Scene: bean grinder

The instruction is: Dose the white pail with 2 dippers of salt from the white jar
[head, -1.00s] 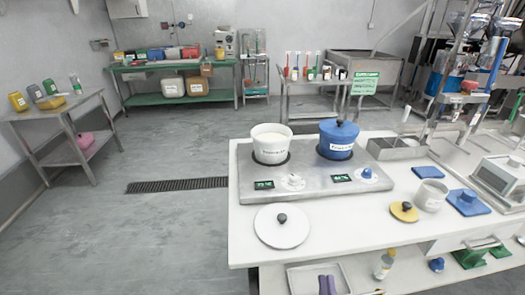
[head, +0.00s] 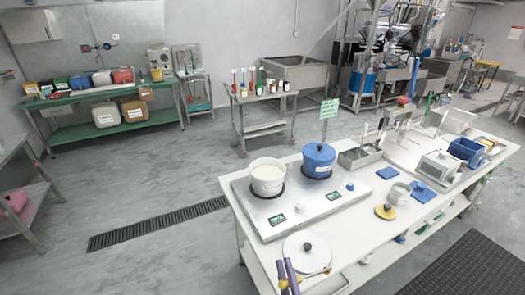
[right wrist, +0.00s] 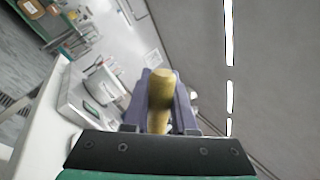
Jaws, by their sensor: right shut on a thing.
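The white pail (head: 267,180), open with pale contents, sits on the left round plate of the steel unit on the white bench. Its white lid with a dark knob (head: 307,250) lies in front. A white open cup-like vessel (head: 399,193) stands to the right by a yellow lid (head: 385,211); I cannot tell whether it is the salt jar. My right gripper (head: 288,278), with purple fingers, is low at the bench's front edge. It is shut on a wooden handle (right wrist: 160,95), which fills the gap between its fingers in the right wrist view. The tool's far end is unclear. My left gripper is out of view.
A blue lidded pail (head: 318,160) stands beside the white pail. A steel tray (head: 360,157), a blue pad (head: 388,173) and a scale-like device (head: 437,168) are further right. A cart (head: 262,98) behind holds several small containers. Floor left of the bench is clear.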

